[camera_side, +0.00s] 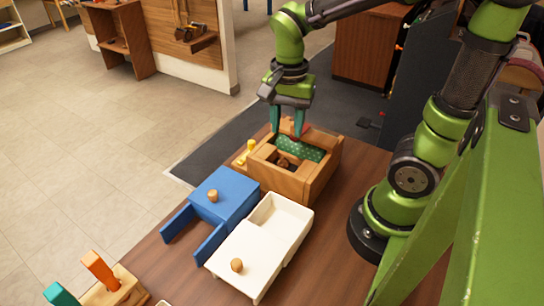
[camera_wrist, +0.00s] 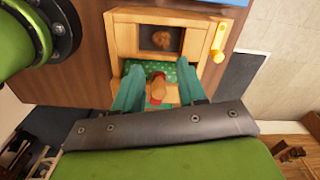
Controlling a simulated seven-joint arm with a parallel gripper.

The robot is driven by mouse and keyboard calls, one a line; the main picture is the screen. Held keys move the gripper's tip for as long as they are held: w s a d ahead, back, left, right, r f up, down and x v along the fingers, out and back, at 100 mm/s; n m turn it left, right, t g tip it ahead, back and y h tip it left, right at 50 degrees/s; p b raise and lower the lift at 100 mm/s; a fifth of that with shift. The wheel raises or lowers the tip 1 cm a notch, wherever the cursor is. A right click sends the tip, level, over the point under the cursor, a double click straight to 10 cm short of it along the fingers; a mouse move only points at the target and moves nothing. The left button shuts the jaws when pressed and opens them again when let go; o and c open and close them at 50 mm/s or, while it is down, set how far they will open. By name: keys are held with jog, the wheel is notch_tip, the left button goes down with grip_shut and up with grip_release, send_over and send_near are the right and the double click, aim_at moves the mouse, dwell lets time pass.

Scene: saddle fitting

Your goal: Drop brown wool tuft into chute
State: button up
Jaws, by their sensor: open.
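A brown, rounded lump that looks like the wool tuft (camera_wrist: 162,40) lies in the dark square opening of a wooden box. It also shows in the side view (camera_side: 283,161). The wooden box (camera_side: 289,184) has a green dotted panel (camera_side: 302,149) beside that opening, also in the wrist view (camera_wrist: 182,72). My gripper (camera_side: 287,132) is at the box's far side, fingers pointing down and open. In the wrist view its teal fingers (camera_wrist: 158,75) stand either side of a reddish knob-like piece (camera_wrist: 157,90). I cannot tell whether they touch it.
A yellow handle (camera_side: 246,152) sticks out at the box's left side. A blue box with a knob (camera_side: 222,198) and a white tray-like piece (camera_side: 263,245) stand close in front. A wooden block with orange and teal handles (camera_side: 101,271) is at the lower left. Bare table lies right of the box.

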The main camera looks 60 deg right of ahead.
jog(key=s+a+r+n+t+y, duration=0.2)
jog(key=r+n+t, duration=0.5)
jog(key=n, duration=0.4)
jog(key=shift+s+a+r, duration=0.15)
jog(key=shift+s+a, duration=0.1)
jog(key=shift+a, duration=0.55)
dwell(0.3)
